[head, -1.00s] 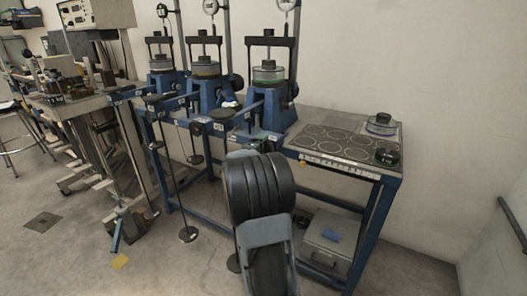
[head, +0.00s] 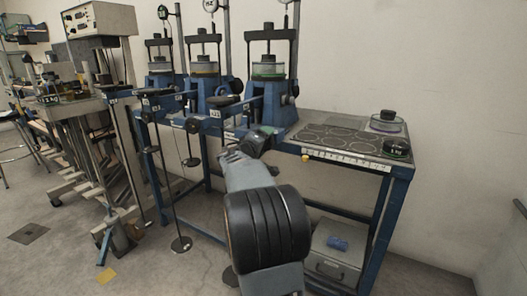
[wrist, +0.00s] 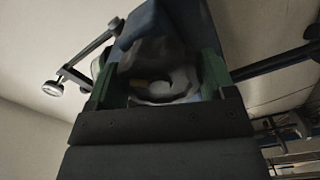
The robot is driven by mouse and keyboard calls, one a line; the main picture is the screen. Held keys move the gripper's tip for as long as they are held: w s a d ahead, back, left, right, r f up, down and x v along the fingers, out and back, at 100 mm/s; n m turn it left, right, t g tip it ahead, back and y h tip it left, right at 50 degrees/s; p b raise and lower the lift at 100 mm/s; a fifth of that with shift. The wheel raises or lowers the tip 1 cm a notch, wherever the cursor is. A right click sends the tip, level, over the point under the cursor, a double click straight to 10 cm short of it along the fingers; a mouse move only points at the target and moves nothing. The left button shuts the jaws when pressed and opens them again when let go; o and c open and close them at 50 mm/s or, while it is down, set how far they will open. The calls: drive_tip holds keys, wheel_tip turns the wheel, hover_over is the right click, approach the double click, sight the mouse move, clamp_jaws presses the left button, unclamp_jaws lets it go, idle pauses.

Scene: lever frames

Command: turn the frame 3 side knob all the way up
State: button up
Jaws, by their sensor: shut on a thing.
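Three blue lever frames stand in a row on the bench; the rightmost, which I take as frame 3 (head: 270,98), has a green-ringed cell on top. A dark round knob (head: 294,91) shows on its right side. My gripper (head: 262,139) is at the low front of this frame, partly hidden by my arm. In the wrist view, my gripper's fingers (wrist: 158,85) are shut on a round grey knob-like part (wrist: 160,78) against blue metal (wrist: 155,22). Its far side is hidden, and I cannot tell whether it is the side knob.
The bench top (head: 305,125) right of the frame carries a panel of circles (head: 340,138) and black weights (head: 397,147). A grey box (head: 333,265) stands below. Hanging rods with discs (head: 181,244) are left of my arm.

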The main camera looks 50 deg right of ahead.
drive_tip(key=o, duration=0.9)
drive_tip(key=shift+s+d+r+p, duration=0.1)
drive_tip(key=shift+d+r+p, duration=0.1)
drive_tip(key=shift+p, duration=0.1)
drive_tip(key=shift+o, duration=0.8)
drive_tip(key=shift+d+f, duration=0.1)
drive_tip(key=shift+o, duration=0.5)
drive_tip(key=shift+a+f+b, duration=0.2)
drive_tip(key=shift+a+b, duration=0.25)
drive_tip(key=shift+a, duration=0.2)
drive_tip(key=shift+b+v, duration=1.45)
drive_tip(key=shift+v, duration=1.05)
drive_tip(key=shift+r, duration=0.1)
